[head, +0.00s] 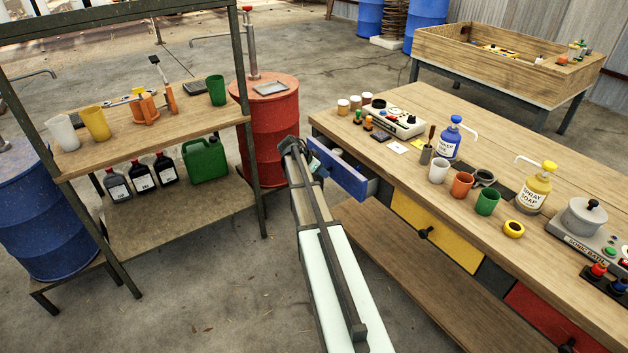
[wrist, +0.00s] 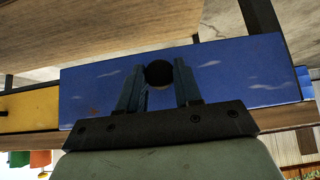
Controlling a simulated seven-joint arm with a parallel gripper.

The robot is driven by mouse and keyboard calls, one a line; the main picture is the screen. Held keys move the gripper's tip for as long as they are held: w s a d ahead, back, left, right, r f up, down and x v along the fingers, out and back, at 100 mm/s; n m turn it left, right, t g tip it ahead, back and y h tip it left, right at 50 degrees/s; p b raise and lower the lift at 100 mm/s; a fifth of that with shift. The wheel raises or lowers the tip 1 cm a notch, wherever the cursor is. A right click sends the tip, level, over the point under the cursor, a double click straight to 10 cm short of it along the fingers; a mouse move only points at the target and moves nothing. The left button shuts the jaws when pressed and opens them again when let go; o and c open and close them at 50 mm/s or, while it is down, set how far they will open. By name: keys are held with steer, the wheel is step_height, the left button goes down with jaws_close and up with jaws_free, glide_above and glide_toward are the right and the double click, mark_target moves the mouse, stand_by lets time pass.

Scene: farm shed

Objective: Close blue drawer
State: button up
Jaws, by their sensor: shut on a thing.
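The blue drawer (head: 343,177) is at the far left end of the workbench in the head view. It is pulled partway out, and part of its inside shows. In the wrist view its blue front (wrist: 230,78) fills the middle, with a round dark knob (wrist: 159,73) on it. My gripper (wrist: 159,88) is at the drawer front, with one finger on each side of the knob, shut on it. In the head view my gripper (head: 308,163) reaches the drawer front from the left, and the knob is hidden there.
The workbench (head: 400,160) also has a yellow drawer (head: 436,231) and a red drawer (head: 550,320), both flush. Cups, bottles and devices stand on top. A red barrel (head: 268,130) and a shelf rack (head: 150,130) stand to the left. Open floor lies between rack and bench.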

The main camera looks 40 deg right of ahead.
mark_target(332, 160)
steer(key=shift+d, duration=3.75)
steer(key=o, duration=1.6)
steer(key=shift+v, duration=3.55)
